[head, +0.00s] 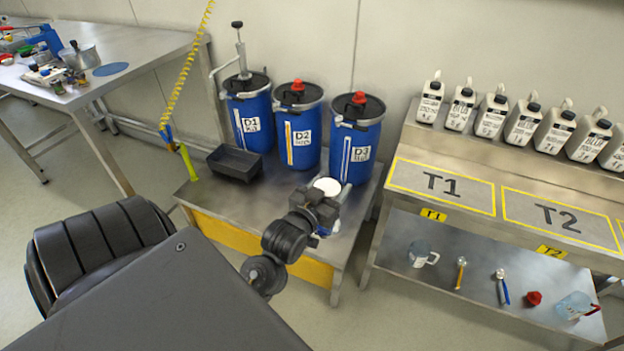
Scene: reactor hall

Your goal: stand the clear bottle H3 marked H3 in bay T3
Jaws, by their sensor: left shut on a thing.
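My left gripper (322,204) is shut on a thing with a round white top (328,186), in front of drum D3. Most of this thing is hidden behind the gripper, so I cannot read a mark on it or tell whether it is the clear bottle H3. My right gripper is not in view. Bay T3 cannot be made out. Bay T1 (441,186) and bay T2 (558,218), outlined in yellow on the steel bench at right, are empty.
Drums D1 (251,124), D2 (299,137) and D3 (353,153) stand with a black tray (234,163) on a low steel platform (215,200). Several white jugs (492,116) line the bench's back. Its lower shelf (400,262) holds a mug, tools and a clear jug (573,306).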

